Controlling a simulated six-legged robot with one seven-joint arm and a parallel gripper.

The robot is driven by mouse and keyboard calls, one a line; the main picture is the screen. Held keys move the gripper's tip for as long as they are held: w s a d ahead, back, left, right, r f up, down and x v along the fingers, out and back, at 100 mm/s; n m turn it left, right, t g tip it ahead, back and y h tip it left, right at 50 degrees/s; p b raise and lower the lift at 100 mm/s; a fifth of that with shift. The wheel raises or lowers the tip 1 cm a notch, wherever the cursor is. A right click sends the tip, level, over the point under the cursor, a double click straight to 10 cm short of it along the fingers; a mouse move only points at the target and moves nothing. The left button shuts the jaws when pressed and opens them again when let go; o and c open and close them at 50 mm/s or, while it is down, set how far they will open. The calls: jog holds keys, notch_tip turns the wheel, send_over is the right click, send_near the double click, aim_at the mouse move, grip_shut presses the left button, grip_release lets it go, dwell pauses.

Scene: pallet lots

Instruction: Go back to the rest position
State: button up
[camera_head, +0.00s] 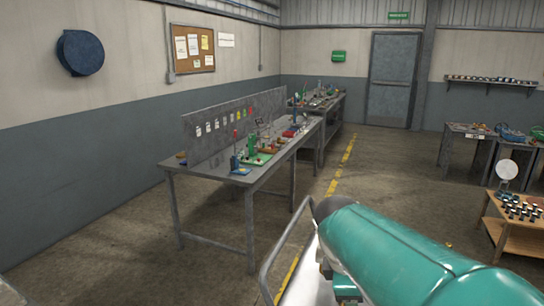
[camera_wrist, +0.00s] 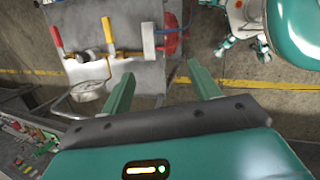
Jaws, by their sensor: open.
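My gripper (camera_wrist: 162,90) shows in the wrist view, with its two green fingers spread apart and nothing between them. Below and beyond the fingers is a grey panel or cart top (camera_wrist: 135,72) carrying tools: a red-handled tool (camera_wrist: 56,36), a yellow-handled tool (camera_wrist: 108,32) and a red round item (camera_wrist: 172,40). The fingers appear apart from these tools. In the head view my teal arm fills the lower right, and the gripper is not visible there.
A grey workbench (camera_head: 210,174) with small tools and parts stands left of centre. A yellow floor line (camera_head: 343,165) runs beside it. A low wooden table (camera_head: 495,225) stands at right, and a grey door (camera_head: 391,82) is at the back. The floor between them is clear.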

jog(key=s+m+t+y, duration=0.3)
jog(key=s+m, duration=1)
jog(key=m, duration=0.2)
jog(key=shift+s+a+t, duration=0.2)
jog(key=shift+a+t, duration=0.05)
jog(key=shift+t, duration=0.05)
